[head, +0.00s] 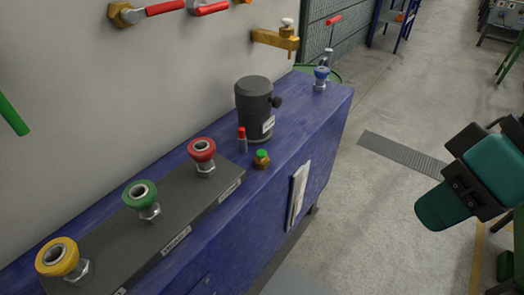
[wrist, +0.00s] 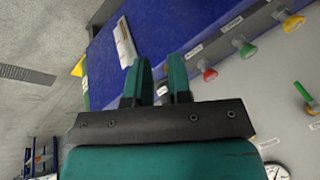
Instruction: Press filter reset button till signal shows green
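A dark grey filter housing (head: 254,105) with a side knob and a white label stands on the blue table. In front of it are a small grey post with a red top (head: 242,136) and a brass fitting with a green cap (head: 261,157). Which of these is the reset button and which the signal I cannot tell for sure; no label is readable. My gripper (head: 436,208) hangs over the floor, right of the table and well apart from these parts. In the wrist view its two teal fingers (wrist: 157,82) stand apart with a narrow gap, holding nothing.
Yellow (head: 57,257), green (head: 139,194) and red (head: 201,149) couplings stand on the table's dark strip. A brass tap (head: 277,40) and red-handled valves (head: 165,8) project from the wall. A blue-topped valve (head: 321,78) stands at the far end. The floor between table and gripper is clear.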

